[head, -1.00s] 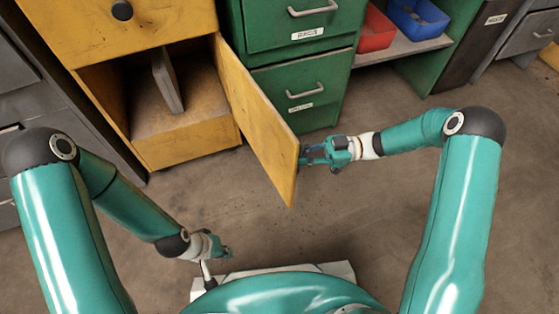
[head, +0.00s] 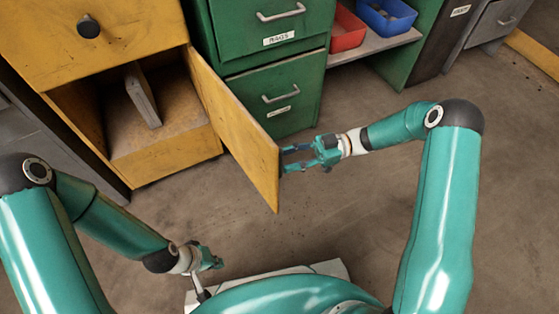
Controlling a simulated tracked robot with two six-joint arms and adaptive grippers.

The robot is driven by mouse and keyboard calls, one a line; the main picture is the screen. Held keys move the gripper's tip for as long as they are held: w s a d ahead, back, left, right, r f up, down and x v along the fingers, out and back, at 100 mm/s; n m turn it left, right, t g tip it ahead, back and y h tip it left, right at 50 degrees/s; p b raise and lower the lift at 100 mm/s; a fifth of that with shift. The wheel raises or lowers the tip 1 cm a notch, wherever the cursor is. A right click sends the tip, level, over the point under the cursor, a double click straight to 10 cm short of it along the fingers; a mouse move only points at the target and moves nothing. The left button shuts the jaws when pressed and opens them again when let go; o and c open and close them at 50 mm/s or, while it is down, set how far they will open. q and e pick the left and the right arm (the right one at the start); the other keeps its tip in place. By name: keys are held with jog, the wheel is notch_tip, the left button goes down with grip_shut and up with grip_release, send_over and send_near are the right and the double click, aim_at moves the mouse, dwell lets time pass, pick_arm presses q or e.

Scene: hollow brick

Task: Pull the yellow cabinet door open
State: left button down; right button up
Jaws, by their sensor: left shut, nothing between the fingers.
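The yellow cabinet (head: 165,165) stands at the upper left in the head view. Its yellow door (head: 235,125) is swung well out from the right side of the opening, with its inner face towards me. The door's outer face and any handle on it are hidden. My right gripper (head: 287,159) is just right of the door's free edge, on its outer side. Its two fingers are apart and point at the door; I cannot tell whether the tips touch it. My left gripper (head: 217,260) is shut and empty, low above the floor, away from the door.
A grey panel (head: 142,95) stands inside the open compartment. A drawer with a dark knob (head: 88,26) is above it. A green drawer cabinet (head: 270,65) stands behind the door. Red (head: 347,30) and blue (head: 386,15) bins sit on a shelf. The floor before the cabinet is clear.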

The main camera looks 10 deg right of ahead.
jog(key=d, duration=0.9)
jog(key=shift+w+d, duration=0.25)
jog(key=shift+d, duration=0.1)
jog(key=shift+a, duration=0.15)
